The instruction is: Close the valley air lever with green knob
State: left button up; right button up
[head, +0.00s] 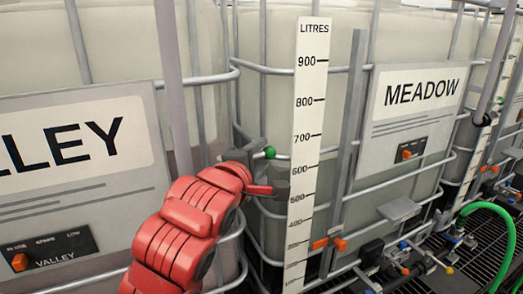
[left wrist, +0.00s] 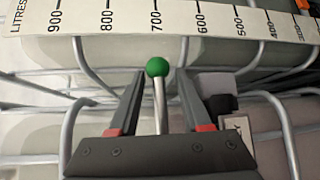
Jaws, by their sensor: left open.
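The green knob (head: 270,152) sits on the end of a lever beside the valley tote, left of the litre scale. In the left wrist view the green knob (left wrist: 158,67) tops a thin silver rod (left wrist: 160,106). My left gripper (head: 266,170) is at the lever, with its red arm coming from below. In the left wrist view the gripper (left wrist: 162,76) is open, one dark finger on each side of the rod. Gaps show between rod and fingers. The lever's base is hidden behind the gripper body. My right gripper is out of view.
The VALLEY sign (head: 70,140) is at the left and the MEADOW sign (head: 415,100) at the right. The litre scale (head: 308,120) stands close right of my gripper. Grey cage bars surround the totes. A green hose (head: 505,232) and several small valves lie lower right.

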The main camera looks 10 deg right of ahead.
pick_arm(q)
jog(key=shift+w, duration=0.3)
jog(key=shift+c, duration=0.3)
jog(key=shift+d, duration=0.1)
grip_shut()
jog(key=shift+r, duration=0.1)
dwell(0.8)
